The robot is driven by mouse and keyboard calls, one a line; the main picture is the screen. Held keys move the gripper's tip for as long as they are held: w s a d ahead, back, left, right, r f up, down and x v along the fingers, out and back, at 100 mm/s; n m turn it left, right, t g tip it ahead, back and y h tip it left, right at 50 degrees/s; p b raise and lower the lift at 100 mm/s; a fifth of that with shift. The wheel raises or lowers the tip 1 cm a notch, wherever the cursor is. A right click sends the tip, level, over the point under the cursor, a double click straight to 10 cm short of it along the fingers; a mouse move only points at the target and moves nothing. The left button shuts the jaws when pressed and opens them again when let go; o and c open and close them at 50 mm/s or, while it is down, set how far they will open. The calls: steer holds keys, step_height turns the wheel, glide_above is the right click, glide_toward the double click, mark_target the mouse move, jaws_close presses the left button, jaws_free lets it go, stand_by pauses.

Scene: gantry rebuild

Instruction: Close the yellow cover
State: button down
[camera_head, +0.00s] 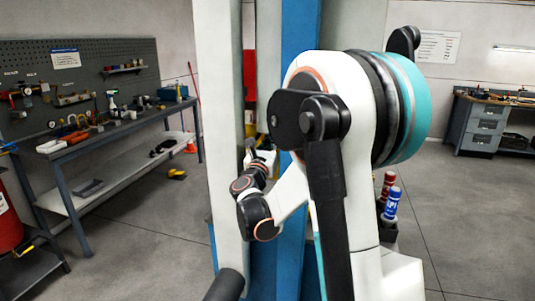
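My white and black arm fills the middle of the head view and bends toward the gap between the white and blue uprights. My gripper (251,147) is small at the arm's far end, in that gap. Its fingers are too small and partly hidden, so I cannot tell whether it is open or shut, or touching anything. I cannot tell whether this patch is the yellow cover; no cover is clearly visible.
A white upright (220,130) and a blue upright (298,30) stand close around the arm. A workbench (125,129) with tools is at left, a grey cabinet (484,127) at right. Red and blue bottles (391,203) stand beside my arm. Floor is clear at right.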

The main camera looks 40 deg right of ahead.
steer(key=shift+x, duration=1.05)
steer(key=shift+x, duration=1.6)
steer(key=shift+s+a+r, duration=0.1)
steer(key=shift+a+r, duration=0.05)
steer(key=r+p+v, duration=0.1)
steer(key=p+v, duration=0.1)
steer(key=v, duration=1.2)
steer(key=shift+r, duration=0.35)
steer(key=shift+s+a, duration=0.1)
